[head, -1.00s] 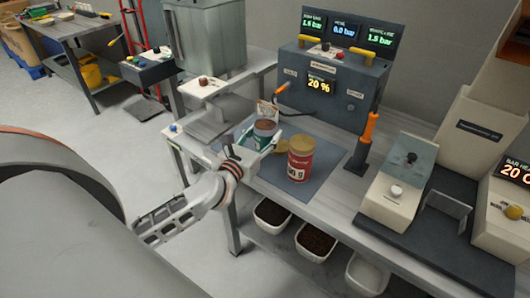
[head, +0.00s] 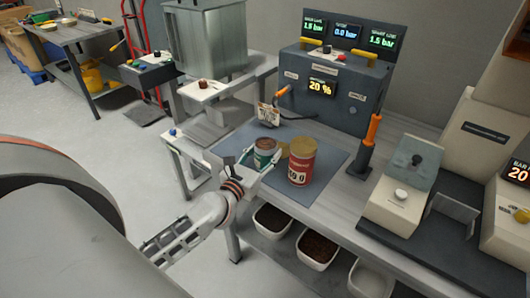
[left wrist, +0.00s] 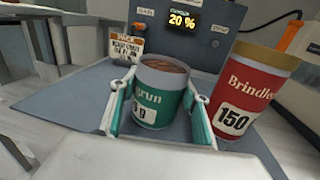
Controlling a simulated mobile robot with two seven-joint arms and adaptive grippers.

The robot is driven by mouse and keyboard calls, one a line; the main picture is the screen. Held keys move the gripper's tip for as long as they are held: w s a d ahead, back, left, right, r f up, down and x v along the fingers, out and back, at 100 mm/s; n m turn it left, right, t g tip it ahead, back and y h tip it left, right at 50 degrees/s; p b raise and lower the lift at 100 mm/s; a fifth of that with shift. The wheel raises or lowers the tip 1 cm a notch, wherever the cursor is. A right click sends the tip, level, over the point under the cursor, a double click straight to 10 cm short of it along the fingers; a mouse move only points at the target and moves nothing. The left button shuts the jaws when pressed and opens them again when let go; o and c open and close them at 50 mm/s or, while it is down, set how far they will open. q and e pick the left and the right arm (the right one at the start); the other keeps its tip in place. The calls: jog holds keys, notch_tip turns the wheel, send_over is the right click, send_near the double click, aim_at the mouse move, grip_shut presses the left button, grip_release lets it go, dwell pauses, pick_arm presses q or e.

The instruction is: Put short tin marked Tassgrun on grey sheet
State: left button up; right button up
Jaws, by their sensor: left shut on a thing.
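The short tin (head: 265,155) is green with a pale rim and brown contents. In the left wrist view the tin (left wrist: 160,98) shows "grun" on its label. My left gripper (head: 262,164) is shut on it, one finger on each side. The gripper also shows in the left wrist view (left wrist: 158,112). The tin is upright over the blue-grey sheet (head: 333,160), which also shows in the left wrist view (left wrist: 70,92). The tin's base is partly hidden, so I cannot tell whether it touches the sheet. My right gripper is not in view.
A taller red tin (head: 301,168), marked "Brindle" and 150 in the left wrist view (left wrist: 248,95), stands close right of the held tin. A small sign card (head: 267,117) stands behind. An orange-handled tool (head: 371,135) stands at the sheet's right. The sheet's left part is clear.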

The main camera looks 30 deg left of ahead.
pick_arm(q)
jog(key=o, duration=1)
